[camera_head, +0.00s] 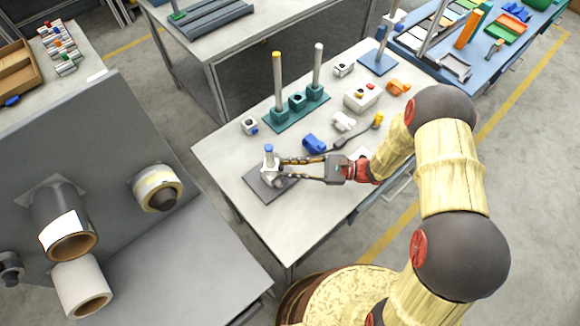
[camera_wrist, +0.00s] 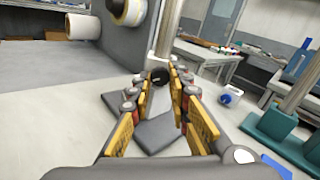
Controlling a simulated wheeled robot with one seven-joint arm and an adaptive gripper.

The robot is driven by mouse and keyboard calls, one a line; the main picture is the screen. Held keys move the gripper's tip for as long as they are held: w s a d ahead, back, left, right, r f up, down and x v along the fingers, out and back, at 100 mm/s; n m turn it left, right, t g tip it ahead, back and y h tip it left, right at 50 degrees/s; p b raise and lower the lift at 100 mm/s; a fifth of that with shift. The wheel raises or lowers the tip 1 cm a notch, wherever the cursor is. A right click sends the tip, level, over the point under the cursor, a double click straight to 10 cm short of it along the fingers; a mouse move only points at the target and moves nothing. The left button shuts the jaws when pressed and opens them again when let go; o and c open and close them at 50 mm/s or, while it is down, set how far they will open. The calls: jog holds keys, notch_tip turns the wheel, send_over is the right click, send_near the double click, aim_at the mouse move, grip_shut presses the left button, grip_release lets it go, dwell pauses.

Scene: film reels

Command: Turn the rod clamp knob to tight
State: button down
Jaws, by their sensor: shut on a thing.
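The rod clamp (camera_head: 268,177) is a small whitish block on a short upright rod with a blue top (camera_head: 268,149), which stands on a dark grey base plate (camera_head: 257,187) near the bench's left edge. My gripper (camera_head: 281,169) reaches in level from the right, its fingertips at the clamp. In the wrist view the round black knob (camera_wrist: 158,76), with a small pale mark on it, sits between the tips of my gripper (camera_wrist: 157,84). The gripper is shut on the knob. The tips partly hide the knob's sides, and I cannot read its tight or loose setting.
A green stand (camera_head: 296,108) with two tall posts is behind on the bench. A blue block (camera_head: 314,144) lies close to my gripper, and a white part (camera_head: 344,122) lies farther off. A small white-and-blue block (camera_head: 250,126) is near the left edge. The bench front (camera_head: 290,225) is clear.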

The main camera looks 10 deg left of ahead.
jog(key=shift+r+m+p, duration=0.15)
jog(key=shift+m+p, duration=0.85)
jog(key=shift+m, duration=0.5)
jog(key=c, duration=1.7)
grip_release()
jog(key=shift+o, duration=0.2)
jog(key=d, duration=0.8)
jog(key=w+d, duration=0.1)
jog(key=d, duration=0.3)
jog(key=shift+w, duration=0.1)
